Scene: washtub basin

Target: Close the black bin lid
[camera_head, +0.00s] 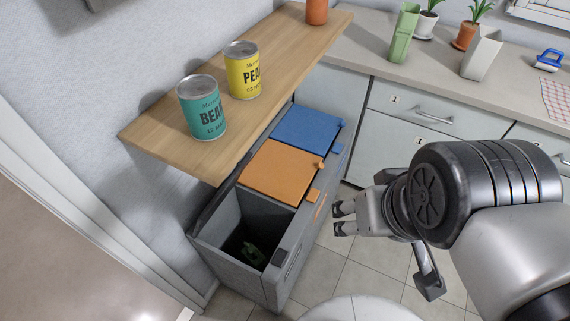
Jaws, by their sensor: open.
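The grey bin unit (290,252) stands against the wall under the wooden shelf. The orange lid (281,172) and the blue lid (307,129) are shut. My gripper (343,219) is open and empty, to the right of the bin unit and apart from it.
The wooden shelf (285,55) overhangs the bins and bears a teal can (202,108), a yellow can (243,71) and an orange pot (317,11). Drawers (436,108) and a counter (440,62) stand behind. Tiled floor (365,270) is free beside the bins.

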